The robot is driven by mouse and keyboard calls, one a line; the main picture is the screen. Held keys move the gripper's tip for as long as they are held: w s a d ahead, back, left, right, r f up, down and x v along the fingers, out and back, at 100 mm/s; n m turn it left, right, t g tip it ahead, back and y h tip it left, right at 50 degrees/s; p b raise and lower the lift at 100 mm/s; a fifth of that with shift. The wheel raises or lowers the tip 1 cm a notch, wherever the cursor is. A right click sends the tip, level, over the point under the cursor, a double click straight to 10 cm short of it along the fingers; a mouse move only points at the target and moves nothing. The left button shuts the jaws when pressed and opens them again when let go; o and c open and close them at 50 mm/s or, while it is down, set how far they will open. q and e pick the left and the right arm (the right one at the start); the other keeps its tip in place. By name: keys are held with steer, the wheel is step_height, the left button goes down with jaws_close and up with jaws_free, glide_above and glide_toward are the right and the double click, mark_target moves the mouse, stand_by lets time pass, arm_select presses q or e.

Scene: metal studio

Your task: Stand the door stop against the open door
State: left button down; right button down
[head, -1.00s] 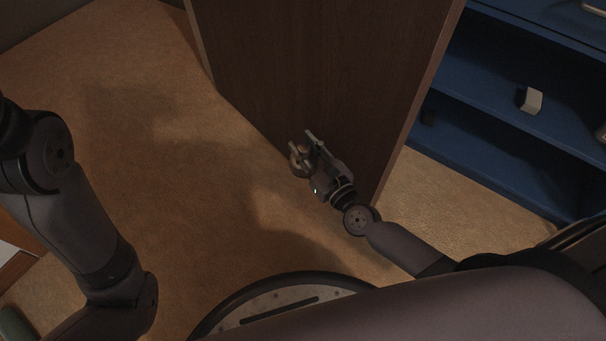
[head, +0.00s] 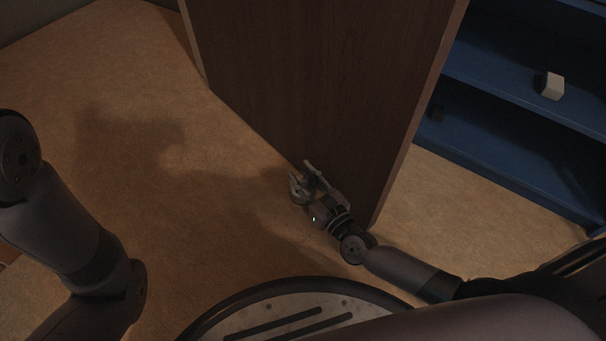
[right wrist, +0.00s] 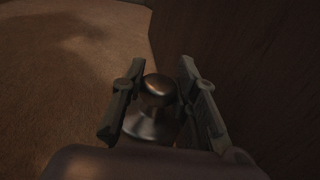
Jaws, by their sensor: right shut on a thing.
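The door (head: 310,80) is a dark brown wooden panel standing open, its lower edge running from the upper left to the lower right in the head view. The door stop (right wrist: 157,92) is a brownish metal piece with a rounded knob over a wider base. My right gripper (head: 302,180) is shut on the door stop, with one finger on each side of the knob, close beside the door's face near its bottom edge. In the right wrist view the door (right wrist: 250,70) rises just right of the fingers. I cannot tell whether the stop touches the door or floor. My left gripper is out of view.
A blue shelf unit (head: 500,100) stands at the right behind the door, with a small white block (head: 551,87) on it. The tan floor (head: 130,60) left of the door is clear.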

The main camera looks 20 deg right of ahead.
mark_target(305, 188)
steer(key=shift+w+f+b, duration=0.1)
steer(key=shift+f+b, duration=1.5)
steer(key=shift+f, duration=0.35)
steer(key=shift+r, duration=0.1)
steer(key=c, duration=1.7)
jaws_free()
steer(key=shift+f, duration=0.35)
steer(key=o, duration=0.5)
steer(key=shift+c, duration=0.2)
steer(key=shift+r, duration=0.1)
